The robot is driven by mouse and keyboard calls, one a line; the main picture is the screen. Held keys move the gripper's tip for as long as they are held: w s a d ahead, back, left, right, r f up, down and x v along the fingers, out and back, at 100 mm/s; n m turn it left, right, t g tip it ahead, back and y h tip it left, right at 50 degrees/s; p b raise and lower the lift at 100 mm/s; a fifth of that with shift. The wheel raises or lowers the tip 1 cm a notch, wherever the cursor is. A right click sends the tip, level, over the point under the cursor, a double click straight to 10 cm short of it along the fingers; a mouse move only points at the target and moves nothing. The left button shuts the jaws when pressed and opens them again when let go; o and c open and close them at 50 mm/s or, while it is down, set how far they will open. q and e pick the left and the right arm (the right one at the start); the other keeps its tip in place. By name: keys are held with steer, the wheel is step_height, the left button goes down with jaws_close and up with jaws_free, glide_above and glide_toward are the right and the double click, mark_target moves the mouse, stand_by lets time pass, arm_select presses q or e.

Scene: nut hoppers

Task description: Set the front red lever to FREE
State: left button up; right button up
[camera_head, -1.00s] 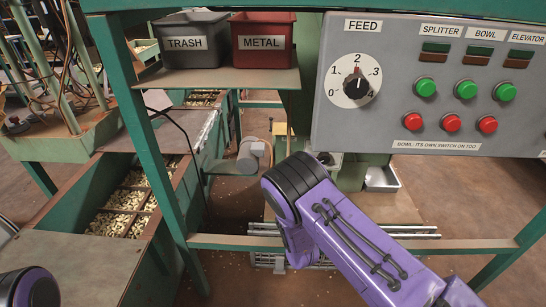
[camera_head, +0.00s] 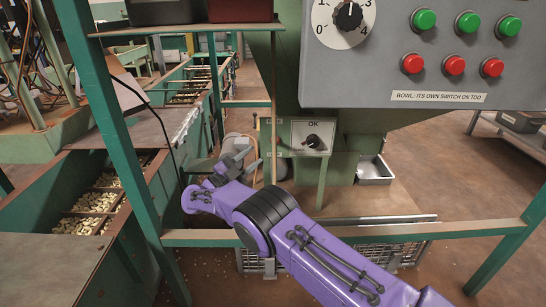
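I cannot make out a red lever or a FREE marking in the head view. My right arm comes in from the lower right, and its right gripper (camera_head: 242,163) is small and dark at the left end of the purple wrist. It is in front of a grey motor-like cylinder (camera_head: 236,143), and I cannot tell whether they touch. Its fingers are too small and mixed with the background to show whether they are open. My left gripper is out of view.
A small panel (camera_head: 314,136) marked OK has a black knob. The grey control panel (camera_head: 390,75) with green and red buttons hangs above. A green rail (camera_head: 450,230) crosses low in front. Hoppers of nuts (camera_head: 92,203) stand left. A metal tray (camera_head: 374,168) is right of centre.

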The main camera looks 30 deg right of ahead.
mark_target(275, 140)
steer(key=shift+m+g, duration=0.4)
steer(key=b+x, duration=0.1)
steer(key=x, duration=0.9)
steer(key=shift+d+b, duration=0.2)
steer(key=shift+b, duration=0.1)
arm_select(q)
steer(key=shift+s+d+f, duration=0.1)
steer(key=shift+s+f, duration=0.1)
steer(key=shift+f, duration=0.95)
arm_select(e)
steer(key=shift+w, duration=0.1)
jaws_close()
